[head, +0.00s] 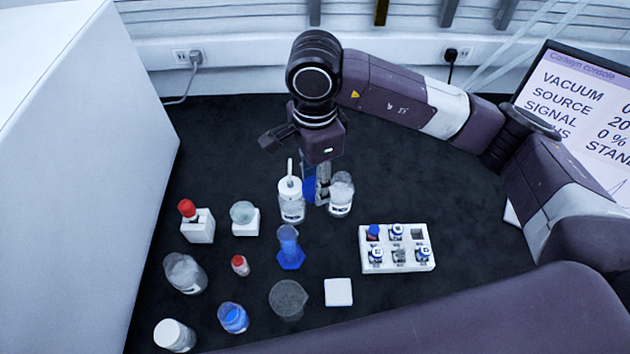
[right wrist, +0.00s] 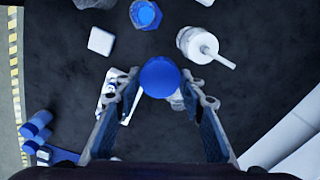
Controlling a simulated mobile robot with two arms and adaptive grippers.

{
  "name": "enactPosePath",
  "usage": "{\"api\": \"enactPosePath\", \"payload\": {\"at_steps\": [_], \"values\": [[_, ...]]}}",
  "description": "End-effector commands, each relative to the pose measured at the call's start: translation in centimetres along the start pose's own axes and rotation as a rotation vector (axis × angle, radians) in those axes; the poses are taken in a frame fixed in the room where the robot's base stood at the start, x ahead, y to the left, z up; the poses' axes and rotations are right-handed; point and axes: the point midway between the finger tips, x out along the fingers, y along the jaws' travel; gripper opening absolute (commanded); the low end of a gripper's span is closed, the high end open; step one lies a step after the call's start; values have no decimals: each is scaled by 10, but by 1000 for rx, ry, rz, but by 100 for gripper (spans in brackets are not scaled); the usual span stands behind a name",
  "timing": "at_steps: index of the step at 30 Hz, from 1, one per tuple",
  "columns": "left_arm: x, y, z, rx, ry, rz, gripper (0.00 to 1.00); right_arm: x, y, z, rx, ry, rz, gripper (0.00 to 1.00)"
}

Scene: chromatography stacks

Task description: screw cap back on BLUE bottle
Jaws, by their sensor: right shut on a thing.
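My right gripper (head: 322,185) points down at the middle of the table. In the right wrist view its two fingers (right wrist: 161,80) are shut on a round blue cap (right wrist: 160,77). The blue cap (head: 310,189) shows partly behind the fingers in the head view. A clear labelled glass bottle (head: 341,196) stands upright just right of the fingers, with no cap seen on it. Whether the cap is over or beside this bottle I cannot tell. No bottle is clearly marked as the blue one. My left gripper is not in view.
A white-topped wash bottle (head: 291,204) stands close left of the gripper. A blue cylinder (head: 289,250) and a white vial rack (head: 397,262) stand nearer me. Several beakers and bottles fill the left front.

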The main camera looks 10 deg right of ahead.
Motion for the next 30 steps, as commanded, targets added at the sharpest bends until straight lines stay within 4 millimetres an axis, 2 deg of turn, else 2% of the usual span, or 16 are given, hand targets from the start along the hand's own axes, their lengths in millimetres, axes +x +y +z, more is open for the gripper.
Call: {"api": "enactPosePath", "payload": {"at_steps": [5, 8, 11, 24, 30], "values": [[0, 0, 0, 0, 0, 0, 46, 0, 1, -2, -16, 0, -1, 19], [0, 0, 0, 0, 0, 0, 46, -3, 4, -7, -87, 0, -4, 19], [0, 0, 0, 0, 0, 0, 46, -8, 11, -19, -228, 1, -7, 19], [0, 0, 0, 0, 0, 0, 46, -35, 68, -72, -1102, 5, -6, 19], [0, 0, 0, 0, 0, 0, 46, -40, 85, -82, -1322, 1, -2, 19]]}}
